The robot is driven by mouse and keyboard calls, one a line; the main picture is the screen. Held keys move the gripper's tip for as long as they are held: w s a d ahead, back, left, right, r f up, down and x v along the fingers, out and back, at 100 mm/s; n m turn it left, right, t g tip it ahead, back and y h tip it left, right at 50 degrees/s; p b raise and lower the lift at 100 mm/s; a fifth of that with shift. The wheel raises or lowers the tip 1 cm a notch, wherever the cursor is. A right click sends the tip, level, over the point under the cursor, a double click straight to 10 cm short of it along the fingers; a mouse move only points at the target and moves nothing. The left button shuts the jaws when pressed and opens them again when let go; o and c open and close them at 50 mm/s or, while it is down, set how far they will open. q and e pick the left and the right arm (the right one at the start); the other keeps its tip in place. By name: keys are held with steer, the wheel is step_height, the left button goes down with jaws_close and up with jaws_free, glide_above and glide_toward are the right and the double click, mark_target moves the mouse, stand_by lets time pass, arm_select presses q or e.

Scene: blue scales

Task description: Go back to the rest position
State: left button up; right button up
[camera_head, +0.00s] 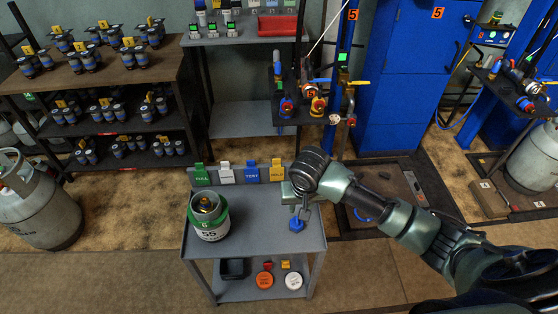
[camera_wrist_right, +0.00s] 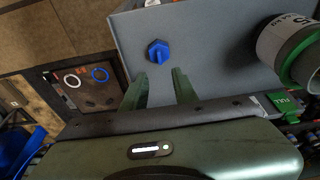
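My right gripper (camera_head: 299,210) reaches in from the right and hangs over the right side of the small grey cart (camera_head: 255,240). In the right wrist view its two green fingers (camera_wrist_right: 159,74) stand apart with nothing between them. A blue knob-like cap (camera_head: 297,225) sits on the cart top just beyond the fingertips, apart from them in the wrist view (camera_wrist_right: 158,51). A white and green canister (camera_head: 210,222) stands on the cart's left side. My left gripper is in neither view.
Coloured tags, including a green FULL tag (camera_head: 201,173), line the cart's back edge. Orange (camera_head: 264,280) and white (camera_head: 293,281) round pieces lie on its lower shelf. A grey gas cylinder (camera_head: 40,205) stands at left, a blue cabinet (camera_head: 405,80) behind.

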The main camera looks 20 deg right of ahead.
steer(key=s+a+f+n+y, duration=0.2)
steer(key=s+a+n, duration=0.2)
steer(key=s+a, duration=0.5)
steer(key=s+d+r+n+t+h, duration=0.15)
steer(key=s+d, duration=0.35)
steer(key=s, duration=0.8)
step_height(320, 180, down, 27)
steer(key=s+g, duration=0.2)
steer(key=s, duration=0.1)
steer(key=s+d+f+g+p, duration=0.1)
steer(key=s+d+f, duration=0.2)
steer(key=s+f, duration=1)
steer(key=s, duration=0.2)
steer(key=shift+s+f, duration=0.25)
steer(key=shift+s, duration=0.05)
